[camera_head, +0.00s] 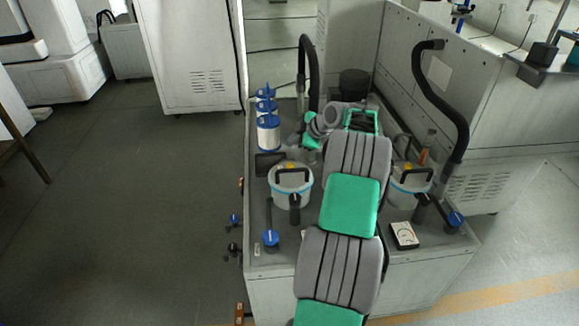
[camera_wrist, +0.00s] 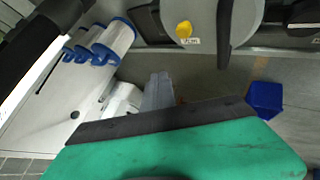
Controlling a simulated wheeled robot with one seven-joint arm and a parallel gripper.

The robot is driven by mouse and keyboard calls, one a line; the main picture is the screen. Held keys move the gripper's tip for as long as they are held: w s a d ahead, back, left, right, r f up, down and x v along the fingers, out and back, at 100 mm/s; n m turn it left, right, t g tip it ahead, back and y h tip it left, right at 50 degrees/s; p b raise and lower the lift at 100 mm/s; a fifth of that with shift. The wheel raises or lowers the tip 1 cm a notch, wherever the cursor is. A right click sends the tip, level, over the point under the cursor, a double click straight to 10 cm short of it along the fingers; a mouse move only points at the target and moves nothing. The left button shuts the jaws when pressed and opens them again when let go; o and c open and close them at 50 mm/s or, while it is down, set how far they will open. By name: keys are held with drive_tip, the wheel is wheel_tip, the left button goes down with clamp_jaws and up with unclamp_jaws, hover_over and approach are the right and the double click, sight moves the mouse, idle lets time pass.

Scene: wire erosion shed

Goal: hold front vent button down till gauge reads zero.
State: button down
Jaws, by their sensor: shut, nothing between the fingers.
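Two pale pots with blue bands stand on the grey bench: a left pot (camera_head: 283,190) and a right pot (camera_head: 401,192). Each has a small yellow-orange piece on top, on the left pot (camera_head: 291,166) and the right pot (camera_head: 409,166). I cannot tell which one is the front vent button. A yellow button (camera_wrist: 184,29) with an unreadable label shows in the wrist view. A white dial gauge (camera_head: 404,235) lies near the bench's front right; its reading is too small to tell. My gripper (camera_head: 308,140) is shut and empty, behind the left pot, apart from both yellow pieces.
White filter cylinders with blue caps (camera_head: 268,133) stand at the bench's back left. Black curved hoses rise at left (camera_head: 309,65) and right (camera_head: 440,100). Blue-knobbed levers (camera_head: 270,238) stand along the front. A blue block (camera_wrist: 265,98) shows in the wrist view. Open floor lies left.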

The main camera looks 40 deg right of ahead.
drive_tip(key=b, duration=0.3)
hover_over(292, 165)
wheel_tip(292, 165, down, 6)
drive_tip(key=shift+r, duration=0.1)
drive_tip(key=shift+f, duration=0.4)
drive_tip(key=shift+f, duration=0.1)
idle(1.3)
drive_tip(key=shift+f+b, duration=0.3)
drive_tip(key=shift+b, duration=0.45)
drive_tip(key=shift+f+b, duration=0.55)
drive_tip(key=shift+f, duration=0.05)
idle(2.4)
drive_tip(key=shift+r+p, duration=0.3)
drive_tip(key=shift+r, duration=0.7)
drive_tip(key=shift+r, duration=0.1)
drive_tip(key=shift+r+p, duration=1.1)
drive_tip(key=shift+r, duration=1.35)
